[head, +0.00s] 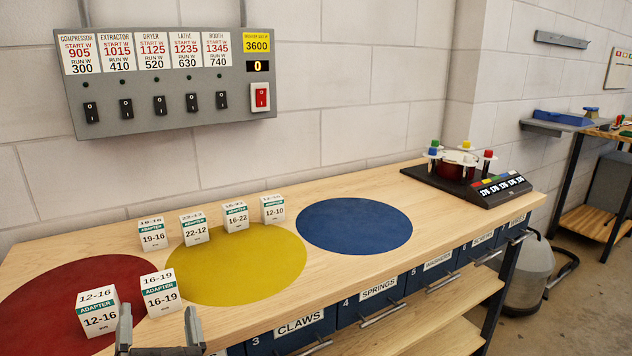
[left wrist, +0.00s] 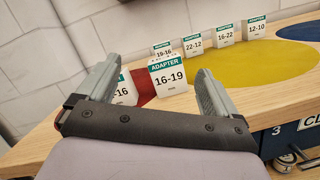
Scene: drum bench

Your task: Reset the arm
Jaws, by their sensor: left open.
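My left gripper (head: 158,330) is at the bottom left of the head view, open and empty, at the bench's front edge. In the left wrist view, its two fingers (left wrist: 155,92) spread apart, with the 16-19 adapter box (left wrist: 168,76) showing beyond and between them. That white box (head: 160,293) stands upright near the border of the red and yellow circles. The 12-16 adapter box (head: 98,311) stands on the red circle and is partly hidden by a finger in the left wrist view (left wrist: 124,90). My right gripper is in neither view.
The wooden bench (head: 450,200) bears red (head: 45,295), yellow (head: 250,265) and blue (head: 354,224) circles. Several more adapter boxes (head: 194,229) stand in a row behind. A switch panel (head: 170,80) is on the wall. The blue circle is clear. A dark stand (head: 465,175) occupies the right end.

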